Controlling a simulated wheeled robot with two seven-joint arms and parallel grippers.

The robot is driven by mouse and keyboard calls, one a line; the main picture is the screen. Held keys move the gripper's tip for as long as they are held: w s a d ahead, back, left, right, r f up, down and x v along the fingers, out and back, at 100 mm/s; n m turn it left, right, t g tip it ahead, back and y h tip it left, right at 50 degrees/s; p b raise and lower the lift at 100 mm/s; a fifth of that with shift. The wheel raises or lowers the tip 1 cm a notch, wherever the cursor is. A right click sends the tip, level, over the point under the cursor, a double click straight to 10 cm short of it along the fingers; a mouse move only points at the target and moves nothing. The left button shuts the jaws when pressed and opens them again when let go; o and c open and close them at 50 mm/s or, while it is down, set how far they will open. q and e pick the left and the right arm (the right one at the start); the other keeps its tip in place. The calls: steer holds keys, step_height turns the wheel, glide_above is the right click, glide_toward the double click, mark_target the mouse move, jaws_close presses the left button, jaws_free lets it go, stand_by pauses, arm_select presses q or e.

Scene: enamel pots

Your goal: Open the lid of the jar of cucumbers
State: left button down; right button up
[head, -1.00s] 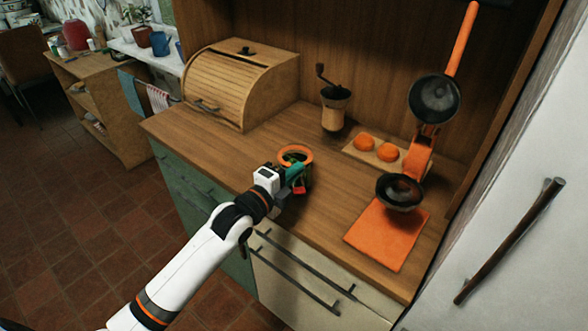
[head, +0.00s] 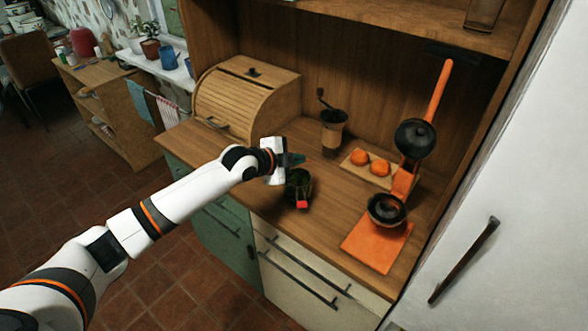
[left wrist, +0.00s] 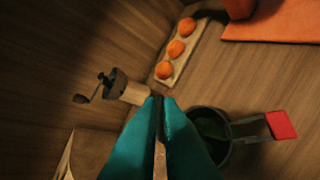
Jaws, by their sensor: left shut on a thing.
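The jar of cucumbers (head: 298,188) stands upright on the wooden counter, dark and greenish, with a red clasp (head: 302,204) on its front. In the left wrist view the jar (left wrist: 212,132) shows a round dark rim and green inside, and the red clasp (left wrist: 281,125) sticks out right on a wire. My left gripper (head: 296,159) is at the jar's upper back left, its teal fingers close together. The fingers (left wrist: 161,100) are shut on a thin thing, apparently the lid's edge, mostly hidden between them. No orange ring shows on the jar now. My right gripper is not in view.
A wooden bread box (head: 245,95) stands left. A grinder (head: 333,130) is behind the jar. Some counter around the jar is clear.

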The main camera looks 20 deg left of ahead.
arm_select(q)
steer(key=shift+w+a+r+g, duration=0.25)
steer(key=shift+w+r+g, duration=0.05)
steer(key=shift+w+r, duration=0.3)
steer(key=shift+w+a+r, duration=0.1)
steer(key=shift+w+r, duration=0.05)
steer(key=shift+w, duration=0.15)
steer(key=w, duration=0.1)
steer(key=w+n+g+b, duration=0.1)
steer(key=w+a, duration=0.1)
steer(key=shift+a+r+g+h+b, duration=0.1)
steer(key=shift+r+g+h+b, duration=0.3)
steer(key=shift+s, duration=0.1)
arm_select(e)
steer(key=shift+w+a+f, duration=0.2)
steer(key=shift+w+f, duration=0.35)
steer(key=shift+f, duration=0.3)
arm_select(q)
steer(key=shift+s, duration=0.1)
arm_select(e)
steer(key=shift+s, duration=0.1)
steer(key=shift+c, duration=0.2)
